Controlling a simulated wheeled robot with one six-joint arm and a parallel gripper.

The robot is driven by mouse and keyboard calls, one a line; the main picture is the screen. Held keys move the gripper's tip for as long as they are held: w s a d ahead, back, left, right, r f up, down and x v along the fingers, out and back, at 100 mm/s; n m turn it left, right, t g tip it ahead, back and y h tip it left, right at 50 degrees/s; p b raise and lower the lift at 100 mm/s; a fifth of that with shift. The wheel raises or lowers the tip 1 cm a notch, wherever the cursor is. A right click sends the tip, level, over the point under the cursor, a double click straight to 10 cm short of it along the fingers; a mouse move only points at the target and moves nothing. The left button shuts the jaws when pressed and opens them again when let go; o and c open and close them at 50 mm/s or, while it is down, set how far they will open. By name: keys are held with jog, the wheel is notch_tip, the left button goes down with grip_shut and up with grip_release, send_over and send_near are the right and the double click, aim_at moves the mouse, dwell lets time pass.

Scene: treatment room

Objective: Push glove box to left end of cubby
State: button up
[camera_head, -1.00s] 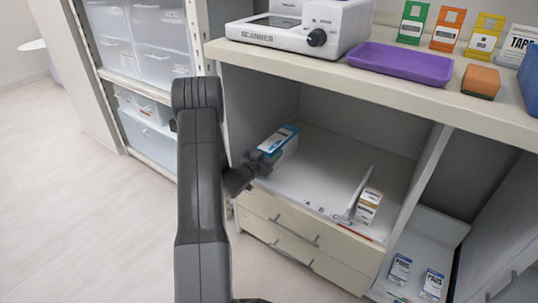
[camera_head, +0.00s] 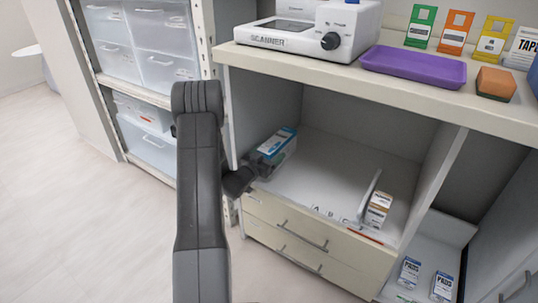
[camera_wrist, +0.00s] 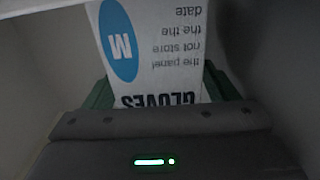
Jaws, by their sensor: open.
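The glove box (camera_head: 279,146) is white and blue and lies in the cubby (camera_head: 330,172), close to its left wall. In the wrist view the glove box (camera_wrist: 155,50) fills the middle, with "GLOVES" upside down and a blue oval with an M. My gripper (camera_head: 256,164) is at the near left end of the box, by the cubby's open front. In the wrist view the green fingers of my gripper (camera_wrist: 158,88) show on both sides of the box, apart. Whether they touch it cannot be told. The gap between box and left wall is partly hidden.
A thin divider (camera_head: 369,196) and a small white and brown carton (camera_head: 378,210) stand at the right in the cubby. The floor between is clear. The shelf above holds a scanner (camera_head: 312,30) and a purple tray (camera_head: 413,66). Drawers (camera_head: 300,238) are below.

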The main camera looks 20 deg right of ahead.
jog(key=p+v, duration=0.3)
jog(key=v, duration=1)
jog(key=shift+s+a+p, duration=0.25)
jog(key=shift+a+p, duration=0.05)
jog(key=shift+w+d, duration=0.1)
jog(key=b+x, duration=0.3)
jog(key=x, duration=1)
jog(key=shift+w+d+b, duration=0.15)
jog(key=shift+d+b, duration=0.1)
jog(key=shift+b, duration=0.05)
